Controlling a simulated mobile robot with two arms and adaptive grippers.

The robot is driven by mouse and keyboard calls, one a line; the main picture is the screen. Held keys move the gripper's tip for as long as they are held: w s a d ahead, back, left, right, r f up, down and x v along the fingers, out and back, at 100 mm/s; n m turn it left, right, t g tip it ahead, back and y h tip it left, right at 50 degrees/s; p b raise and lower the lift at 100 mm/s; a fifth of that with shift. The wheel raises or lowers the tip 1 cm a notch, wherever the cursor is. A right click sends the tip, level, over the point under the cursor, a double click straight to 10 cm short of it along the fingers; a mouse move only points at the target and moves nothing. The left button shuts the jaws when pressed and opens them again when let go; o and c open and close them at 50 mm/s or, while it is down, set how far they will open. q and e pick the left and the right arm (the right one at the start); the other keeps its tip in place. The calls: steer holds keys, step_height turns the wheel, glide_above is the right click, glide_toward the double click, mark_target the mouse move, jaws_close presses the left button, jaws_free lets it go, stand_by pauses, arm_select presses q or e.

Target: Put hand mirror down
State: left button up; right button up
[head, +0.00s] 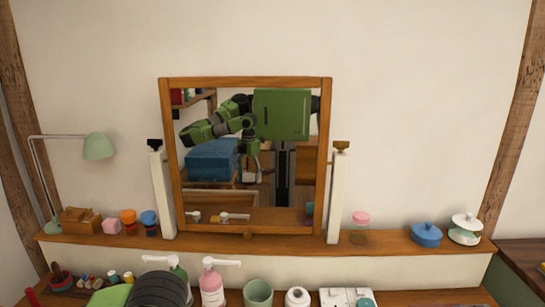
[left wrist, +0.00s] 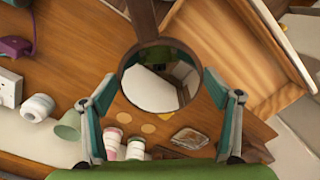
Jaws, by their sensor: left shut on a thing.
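The hand mirror (left wrist: 158,85) shows in the left wrist view, with a round brown rim and reflecting glass. Its brown handle (left wrist: 143,20) points to the top of the picture. My left gripper (left wrist: 160,82) is shut on the mirror's round head, one teal-padded finger at each side. The mirror is above a wooden surface (left wrist: 85,60); the gap between them is hard to tell. My right gripper is not in view.
A wooden tray or drawer (left wrist: 240,45) is at right. A shelf (head: 290,241) with a blue pot (head: 426,234) spans the head view.

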arm_select(q)
steer(key=a+m, duration=0.1)
steer(key=w+a+r+m, duration=0.1)
steer(key=m, duration=0.1)
steer(key=a+m, duration=0.1)
steer(key=shift+w+r, duration=0.15)
steer(key=shift+w, duration=0.1)
steer(key=shift+w+a+r+m, duration=0.25)
steer(key=shift+a+m, duration=0.2)
steer(key=shift+m, duration=0.45)
steer(key=shift+w+a+r+m, duration=0.15)
steer(key=shift+a+r+m, duration=0.2)
steer(key=shift+m, duration=0.55)
steer(key=shift+s+f, duration=0.1)
steer(key=shift+f, duration=0.05)
